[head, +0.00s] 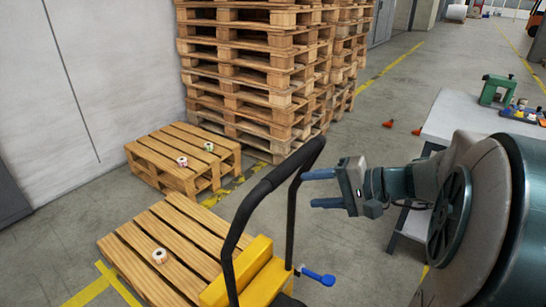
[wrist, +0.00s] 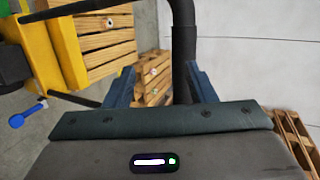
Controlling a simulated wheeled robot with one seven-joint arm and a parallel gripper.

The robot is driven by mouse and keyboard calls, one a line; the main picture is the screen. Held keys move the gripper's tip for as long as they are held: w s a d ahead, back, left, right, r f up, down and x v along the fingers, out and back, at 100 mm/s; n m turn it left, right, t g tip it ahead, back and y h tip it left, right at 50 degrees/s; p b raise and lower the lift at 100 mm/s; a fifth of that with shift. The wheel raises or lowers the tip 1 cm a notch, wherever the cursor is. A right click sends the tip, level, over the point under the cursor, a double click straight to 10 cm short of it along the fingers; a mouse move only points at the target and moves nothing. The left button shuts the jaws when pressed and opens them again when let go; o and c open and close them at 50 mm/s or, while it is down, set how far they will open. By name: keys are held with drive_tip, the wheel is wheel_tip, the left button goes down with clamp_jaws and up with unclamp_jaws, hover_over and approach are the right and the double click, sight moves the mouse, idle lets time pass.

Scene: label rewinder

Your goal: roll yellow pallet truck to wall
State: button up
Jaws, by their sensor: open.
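The yellow pallet truck (head: 255,277) stands at the bottom middle of the head view, and its yellow body also shows at the left of the wrist view (wrist: 60,48). Its black looped handle (head: 290,205) rises toward my arm. My gripper (head: 308,189) is open at the handle's right upright, blue fingers pointing at it. In the wrist view the black bar (wrist: 184,50) passes between the open fingers (wrist: 162,88); contact cannot be told. A wooden pallet (head: 190,228) with a small label roll (head: 159,255) lies before the truck; its forks are hidden. The pale wall (head: 110,70) is at the left.
A second low pallet (head: 160,174) with two rolls lies near the wall. A tall pallet stack (head: 250,75) stands behind it. A grey table (head: 450,115) with a green device (head: 497,88) is at the right.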

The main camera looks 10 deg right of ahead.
sight(287, 162)
drive_tip(key=w+d+r+m+t, duration=0.2)
drive_tip(key=w+d+t, duration=0.2)
drive_tip(key=d, duration=0.1)
drive_tip(key=x, duration=1.3)
drive_tip(key=shift+s+a+f, duration=0.2)
drive_tip(key=shift+s+f, duration=0.05)
drive_tip(key=shift+f, duration=0.1)
drive_tip(key=shift+c, duration=0.2)
clamp_jaws()
drive_tip(key=shift+w, duration=0.1)
